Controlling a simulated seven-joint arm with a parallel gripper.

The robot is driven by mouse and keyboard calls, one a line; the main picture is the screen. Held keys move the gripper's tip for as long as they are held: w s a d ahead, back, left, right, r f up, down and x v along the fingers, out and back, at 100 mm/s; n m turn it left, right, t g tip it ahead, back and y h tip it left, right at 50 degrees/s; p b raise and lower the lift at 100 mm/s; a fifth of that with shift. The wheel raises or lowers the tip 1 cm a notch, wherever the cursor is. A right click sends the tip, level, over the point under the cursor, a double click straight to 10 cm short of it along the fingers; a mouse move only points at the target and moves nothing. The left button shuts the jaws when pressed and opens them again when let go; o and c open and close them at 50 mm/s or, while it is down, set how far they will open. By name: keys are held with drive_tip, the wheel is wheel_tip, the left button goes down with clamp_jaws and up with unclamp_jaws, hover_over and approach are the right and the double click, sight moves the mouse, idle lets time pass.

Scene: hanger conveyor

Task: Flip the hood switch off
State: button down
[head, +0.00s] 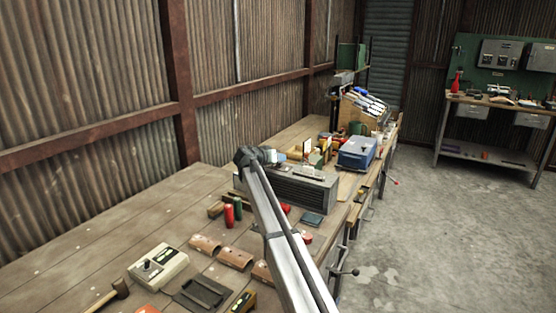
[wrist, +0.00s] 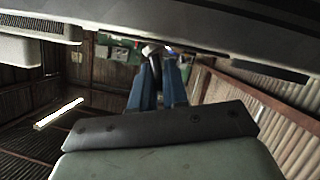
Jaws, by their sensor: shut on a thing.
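My gripper (wrist: 160,58) shows two blue fingers in the wrist view, pointing away from the camera. They are shut on a small dark thing (wrist: 155,70) with a pale top, which the fingers partly hide. I cannot tell whether this is the hood switch. A long grey body (wrist: 160,28) crosses the top of the wrist view, close to the camera. In the head view, my arm reaches over the workbench and its end is beside a long dark grey ribbed box (head: 292,190). My fingers are too small to make out there. No hood switch can be clearly identified.
The wooden workbench (head: 75,240) runs along a corrugated wall. A beige control box (head: 157,268), red and green cylinders (head: 229,215), brown curved pieces (head: 235,257) and a blue box (head: 357,153) stand on it. Bare planks lie at the left. A second bench (head: 500,100) stands far right.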

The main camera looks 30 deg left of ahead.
drive_tip(key=d+m+y, duration=0.1)
drive_tip(key=m+y, duration=0.1)
drive_tip(key=m, duration=0.1)
drive_tip(key=shift+d, duration=0.35)
drive_tip(key=shift+d+f+m+y, duration=0.1)
drive_tip(key=shift+d+m+y, duration=0.2)
drive_tip(key=shift+m+y, duration=0.4)
drive_tip(key=shift+d+m+y, duration=0.25)
drive_tip(key=shift+m+y, duration=0.25)
drive_tip(key=shift+m, duration=0.4)
drive_tip(key=c, duration=1.2)
unclamp_jaws()
drive_tip(key=v, duration=1.3)
drive_tip(key=shift+s+d, duration=0.1)
drive_tip(key=shift+s, duration=0.25)
